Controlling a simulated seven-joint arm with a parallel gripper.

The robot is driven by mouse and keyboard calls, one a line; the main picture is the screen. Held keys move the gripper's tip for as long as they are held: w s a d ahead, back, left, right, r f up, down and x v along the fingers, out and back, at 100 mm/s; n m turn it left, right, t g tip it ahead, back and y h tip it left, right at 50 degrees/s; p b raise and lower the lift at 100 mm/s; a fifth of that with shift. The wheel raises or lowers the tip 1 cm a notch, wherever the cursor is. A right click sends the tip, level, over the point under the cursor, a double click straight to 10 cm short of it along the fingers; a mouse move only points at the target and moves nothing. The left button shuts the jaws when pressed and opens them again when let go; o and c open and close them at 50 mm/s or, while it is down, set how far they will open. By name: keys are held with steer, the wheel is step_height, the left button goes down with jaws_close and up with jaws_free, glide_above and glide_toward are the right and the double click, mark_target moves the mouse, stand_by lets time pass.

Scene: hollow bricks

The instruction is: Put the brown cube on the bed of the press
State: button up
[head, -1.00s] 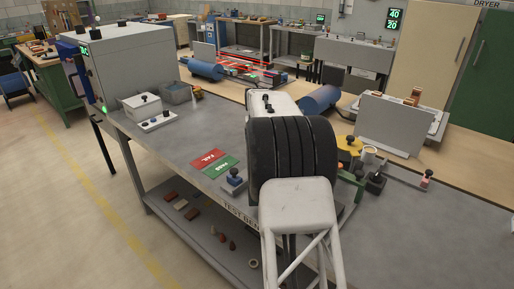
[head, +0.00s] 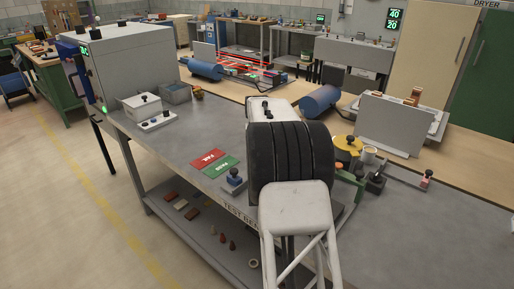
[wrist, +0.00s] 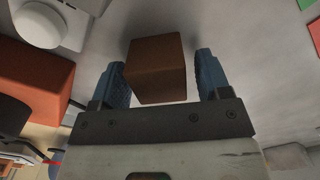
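The brown cube (wrist: 157,70) shows in the wrist view, between the two blue fingers of my gripper (wrist: 162,78). The fingers are apart, with a clear gap between the cube and the right finger and a narrower one at the left. In the head view, my own arm hides both the gripper and the cube. A green-framed device (head: 351,181) stands on the bench just right of my arm, partly hidden; it may be the press, but I cannot make out its bed.
Red (head: 209,158) and green (head: 222,169) cards lie on the grey bench (head: 190,135) left of my arm. A yellow-topped item (head: 347,146) is at the right. In the wrist view, an orange block (wrist: 32,80) is at the left.

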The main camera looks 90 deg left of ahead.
steer(key=c, duration=1)
steer(key=shift+o, duration=0.2)
steer(key=shift+r, duration=5)
